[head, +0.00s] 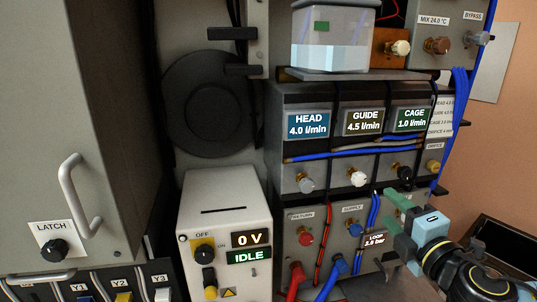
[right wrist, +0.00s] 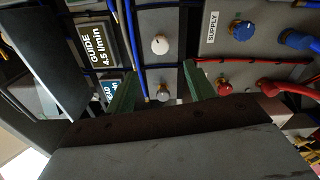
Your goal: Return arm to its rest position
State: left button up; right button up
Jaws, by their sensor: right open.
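My right gripper (head: 394,212) is at the lower right of the head view, its two green fingers apart and nothing seen between them. It is in front of the lower manifold panel, near the pressure label (head: 374,238). In the right wrist view the open fingers (right wrist: 158,80) point toward the valve panel, with a white knob (right wrist: 160,44) and a grey knob (right wrist: 163,92) seen beyond the gap. I cannot tell how far the fingertips are from the panel. My left gripper is not in view.
The flow panel's HEAD display (head: 308,125) reads 4.0 l/min. Red hose (head: 296,279) and blue hose (head: 331,277) hang close to the gripper's left. A control box (head: 223,215) shows 0 V and IDLE. A grey cabinet (head: 75,90) with a handle stands at left.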

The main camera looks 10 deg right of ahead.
jog(key=s+a+f+m+g+h, duration=0.1)
jog(key=s+a+f+m+g, duration=0.1)
jog(key=s+f+m+g, duration=0.65)
jog(key=s+a+f+m+g+h, duration=0.2)
jog(key=s+f+m, duration=0.35)
jog(key=f, duration=0.75)
jog(key=s+a+f+m+g+y, duration=0.4)
jog(key=s+a+f, duration=0.3)
jog(key=s+a, duration=0.15)
notch_tip(320, 180, down, 28)
jog(key=s+g+b, duration=0.1)
jog(key=s+b, duration=0.1)
jog(key=s+d+f+g+b, duration=0.1)
jog(key=s+d+f, duration=0.2)
jog(key=s+f, duration=1)
jog(key=shift+s+f+n+h+b, duration=0.3)
jog(key=shift+s+f+n+b, duration=0.1)
jog(key=shift+s, duration=0.75)
jog(key=shift+s+d+g, duration=0.1)
jog(key=shift+g, duration=0.15)
